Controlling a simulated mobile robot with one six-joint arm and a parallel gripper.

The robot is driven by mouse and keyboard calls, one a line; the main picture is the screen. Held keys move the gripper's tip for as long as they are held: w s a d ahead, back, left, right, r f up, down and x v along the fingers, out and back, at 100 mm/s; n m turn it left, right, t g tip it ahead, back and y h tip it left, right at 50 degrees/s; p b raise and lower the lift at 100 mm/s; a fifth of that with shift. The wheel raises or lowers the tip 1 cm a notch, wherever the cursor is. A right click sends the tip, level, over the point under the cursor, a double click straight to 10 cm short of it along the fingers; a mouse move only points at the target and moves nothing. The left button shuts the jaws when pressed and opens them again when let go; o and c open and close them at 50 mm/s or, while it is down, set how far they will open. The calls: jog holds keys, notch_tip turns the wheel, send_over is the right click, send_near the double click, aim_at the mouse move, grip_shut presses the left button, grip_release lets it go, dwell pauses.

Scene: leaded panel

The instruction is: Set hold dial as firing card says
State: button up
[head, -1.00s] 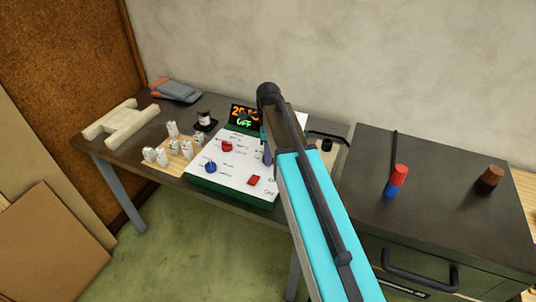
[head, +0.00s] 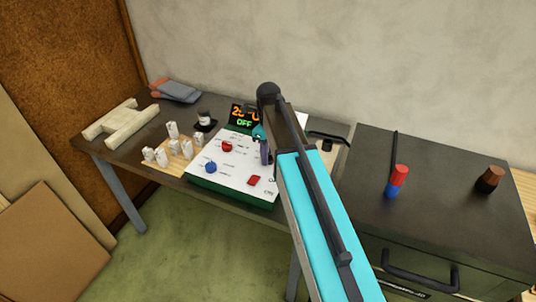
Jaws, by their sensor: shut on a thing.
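The kiln controller (head: 232,172) is a green box with a white sloping face on the dark table. Its face carries a red knob (head: 227,146), a blue knob (head: 210,167) and a red switch (head: 254,180). Its display (head: 243,118) shows orange digits, partly covered, above a green OFF. My gripper (head: 264,150) is at the right part of the face, mostly behind my arm. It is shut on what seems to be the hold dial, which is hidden. I cannot make out a firing card.
Several small white cones (head: 172,130) stand on a wooden board left of the controller. A dark cabinet (head: 450,170) at right bears a red-and-blue cylinder (head: 396,181) and a brown one (head: 489,179).

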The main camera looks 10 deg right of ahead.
jog(key=shift+w+r, duration=0.15)
jog(key=shift+w, duration=0.05)
jog(key=o, duration=0.9)
jog(key=shift+c, duration=0.2)
jog(key=shift+o, duration=0.9)
jog(key=shift+s, duration=0.1)
notch_tip(320, 180, up, 14)
jog(key=b, duration=0.3)
jog(key=shift+f, duration=0.2)
jog(key=shift+a+f, duration=0.1)
